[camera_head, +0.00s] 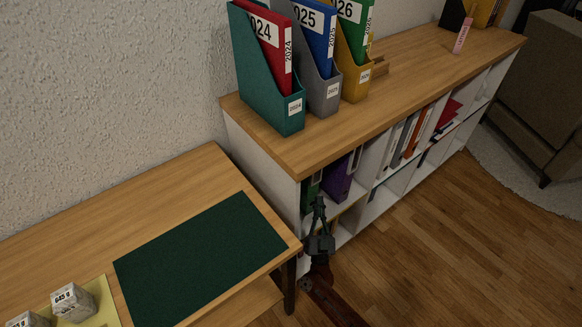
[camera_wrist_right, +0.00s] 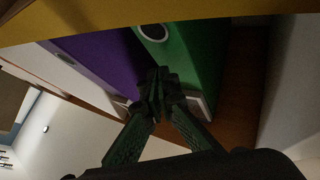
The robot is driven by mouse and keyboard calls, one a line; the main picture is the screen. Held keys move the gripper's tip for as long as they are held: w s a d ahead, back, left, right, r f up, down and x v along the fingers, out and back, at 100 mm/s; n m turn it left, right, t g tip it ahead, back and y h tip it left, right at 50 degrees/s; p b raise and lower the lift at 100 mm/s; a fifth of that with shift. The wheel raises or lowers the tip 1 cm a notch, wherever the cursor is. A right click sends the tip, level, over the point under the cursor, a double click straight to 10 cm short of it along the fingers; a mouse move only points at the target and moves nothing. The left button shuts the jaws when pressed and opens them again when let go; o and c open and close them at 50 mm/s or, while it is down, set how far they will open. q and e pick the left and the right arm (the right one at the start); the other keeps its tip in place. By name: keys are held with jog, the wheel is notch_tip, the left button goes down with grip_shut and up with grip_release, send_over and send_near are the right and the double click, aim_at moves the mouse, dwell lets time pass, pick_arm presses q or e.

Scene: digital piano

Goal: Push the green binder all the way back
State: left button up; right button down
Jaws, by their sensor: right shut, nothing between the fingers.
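The green binder (camera_head: 309,193) stands in the left compartment of the white shelf unit, beside a purple binder (camera_head: 338,180). In the right wrist view the green binder (camera_wrist_right: 196,60) shows its side and a round finger hole, with the purple binder (camera_wrist_right: 100,65) next to it. My right gripper (camera_head: 319,204) is at the front of this compartment, shut and empty. In the wrist view its fingertips (camera_wrist_right: 158,82) overlap the lower part of the green binder's spine; whether they touch it I cannot tell. My left gripper is not in view.
The shelf unit's wooden top (camera_head: 400,75) carries teal, grey and yellow file holders. More binders (camera_head: 408,138) stand in compartments to the right. A desk with a dark green mat (camera_head: 200,262) is at the left. The wooden floor (camera_head: 440,230) in front is clear.

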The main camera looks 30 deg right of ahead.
jog(key=shift+w, duration=0.3)
jog(key=shift+w+a, duration=0.1)
jog(key=shift+w, duration=0.2)
dwell(0.5)
dwell(0.3)
jog(key=shift+s+r, duration=0.1)
jog(key=shift+s, duration=0.1)
jog(key=shift+s+p, duration=0.2)
jog(key=shift+p, duration=0.1)
jog(key=shift+w, duration=0.95)
dwell(0.7)
jog(key=shift+s, duration=0.1)
